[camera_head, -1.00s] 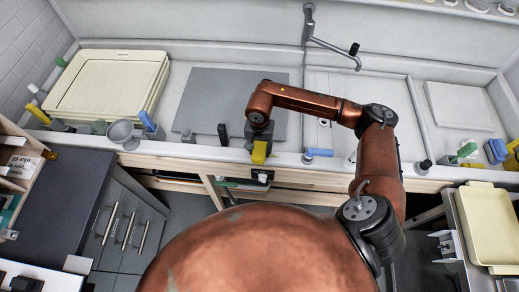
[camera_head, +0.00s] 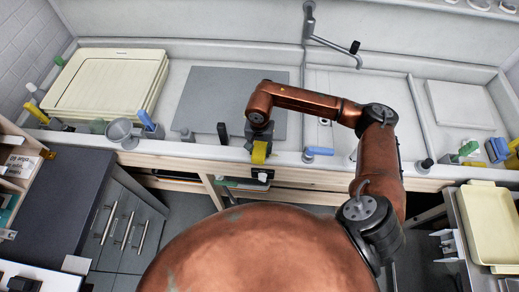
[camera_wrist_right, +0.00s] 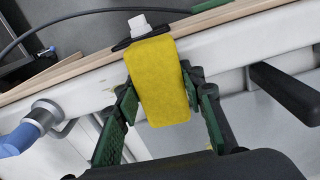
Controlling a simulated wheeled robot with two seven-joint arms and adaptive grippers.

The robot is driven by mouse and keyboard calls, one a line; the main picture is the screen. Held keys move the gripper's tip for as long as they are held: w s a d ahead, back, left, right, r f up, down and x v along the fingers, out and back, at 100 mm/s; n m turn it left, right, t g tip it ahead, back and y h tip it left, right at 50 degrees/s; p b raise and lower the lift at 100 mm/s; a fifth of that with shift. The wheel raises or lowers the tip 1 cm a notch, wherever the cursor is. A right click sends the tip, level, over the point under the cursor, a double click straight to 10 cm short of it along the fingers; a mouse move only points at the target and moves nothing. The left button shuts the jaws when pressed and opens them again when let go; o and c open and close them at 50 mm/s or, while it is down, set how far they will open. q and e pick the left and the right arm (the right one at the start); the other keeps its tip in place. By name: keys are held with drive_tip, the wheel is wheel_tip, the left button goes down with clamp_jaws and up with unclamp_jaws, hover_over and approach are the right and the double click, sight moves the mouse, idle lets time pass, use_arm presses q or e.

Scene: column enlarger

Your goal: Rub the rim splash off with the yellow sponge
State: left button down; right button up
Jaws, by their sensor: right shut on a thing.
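The yellow sponge (camera_head: 259,153) is at the front rim of the long pale sink bench (camera_head: 200,152). My right gripper (camera_head: 258,138) is shut on it from above. In the right wrist view the sponge (camera_wrist_right: 160,82) stands out between the two green-padded fingers of the gripper (camera_wrist_right: 163,95), over the white rim (camera_wrist_right: 85,92). I cannot tell whether it touches the rim. My left gripper is not in view.
A blue-handled tap (camera_head: 318,151) is right of the sponge, and a black upright piece (camera_head: 222,133) is left. A grey funnel (camera_head: 122,131) stands farther left. A grey board (camera_head: 215,95) lies behind, and stacked cream trays (camera_head: 108,82) stand at the back left.

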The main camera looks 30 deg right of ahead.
sight(271, 156)
drive_tip(key=shift+f, duration=0.25)
idle(0.3)
drive_tip(key=shift+s+d+b, duration=0.15)
drive_tip(key=shift+s+d, duration=0.25)
drive_tip(key=shift+d, duration=0.3)
drive_tip(key=shift+s+d+b, duration=0.2)
drive_tip(key=shift+s+d, duration=0.25)
drive_tip(key=shift+d, duration=0.2)
drive_tip(key=shift+s+d+b, duration=0.15)
drive_tip(key=shift+s+d, duration=0.25)
drive_tip(key=shift+d, duration=0.3)
drive_tip(key=shift+s+d+b, duration=0.15)
drive_tip(key=shift+s+d, duration=0.25)
drive_tip(key=shift+d, duration=0.3)
drive_tip(key=shift+s+d+b, duration=0.1)
drive_tip(key=shift+s+d, duration=0.35)
drive_tip(key=shift+d, duration=0.2)
drive_tip(key=shift+s+d+b, duration=0.15)
drive_tip(key=shift+s+d, duration=0.25)
drive_tip(key=shift+d, duration=0.3)
drive_tip(key=shift+w+a+f+b, duration=0.1)
drive_tip(key=shift+w+a+b, duration=0.45)
drive_tip(key=shift+a, duration=0.35)
drive_tip(key=shift+w+a+b, duration=0.25)
drive_tip(key=shift+w+a, duration=0.15)
drive_tip(key=shift+a, duration=0.2)
drive_tip(key=shift+w+a+b, duration=0.2)
drive_tip(key=shift+w+a, duration=0.15)
drive_tip(key=shift+a, duration=0.2)
